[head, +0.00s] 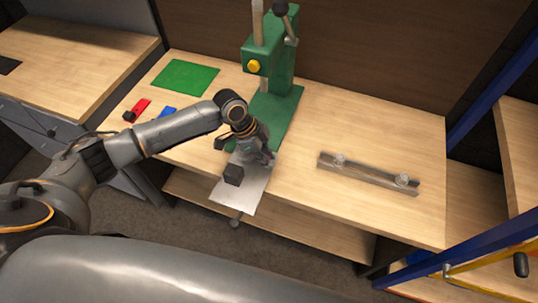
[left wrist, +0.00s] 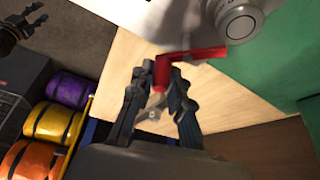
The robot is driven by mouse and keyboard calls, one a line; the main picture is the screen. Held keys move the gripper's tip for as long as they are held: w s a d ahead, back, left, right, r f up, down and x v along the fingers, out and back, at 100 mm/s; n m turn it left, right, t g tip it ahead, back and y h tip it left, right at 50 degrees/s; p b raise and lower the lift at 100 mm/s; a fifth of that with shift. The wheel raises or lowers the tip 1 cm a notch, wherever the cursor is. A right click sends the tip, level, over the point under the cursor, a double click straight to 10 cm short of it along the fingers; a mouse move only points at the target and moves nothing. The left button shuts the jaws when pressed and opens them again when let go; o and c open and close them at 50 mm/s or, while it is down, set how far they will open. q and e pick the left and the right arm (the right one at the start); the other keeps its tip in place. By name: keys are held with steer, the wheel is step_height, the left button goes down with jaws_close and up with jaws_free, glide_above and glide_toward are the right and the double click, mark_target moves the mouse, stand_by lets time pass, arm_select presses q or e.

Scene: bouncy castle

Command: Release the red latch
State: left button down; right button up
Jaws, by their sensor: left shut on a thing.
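My left gripper (head: 245,160) hangs over the metal plate (head: 240,192) in front of the green drill press (head: 270,55) in the head view. In the left wrist view, the left gripper (left wrist: 162,78) is shut on the bent end of the red latch (left wrist: 195,54). The latch's long bar reaches right toward a round silver-white part (left wrist: 240,20). The latch is hidden behind my gripper in the head view. A dark finger-like shape, probably my right gripper (left wrist: 22,25), shows at the left wrist view's top left; its opening is unclear.
A metal bar with two knobs (head: 368,174) lies on the bench to the right. A green mat (head: 186,77), a red piece (head: 138,109) and a blue piece (head: 167,113) lie left. Purple, yellow and orange rolls (left wrist: 50,124) fill a rack. Bench surface around the bar is clear.

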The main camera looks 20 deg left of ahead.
arm_select(q)
steer(key=m, duration=0.2)
steer(key=m+g+b, duration=0.1)
steer(key=s+a+m+g+b, duration=0.1)
steer(key=m, duration=0.1)
steer(key=shift+m, duration=0.3)
stand_by(0.4)
steer(key=c, duration=1.3)
jaws_free()
steer(key=shift+o, duration=0.2)
steer(key=shift+w+a, duration=0.1)
steer(key=v, duration=1.2)
steer(key=shift+w+f, duration=0.1)
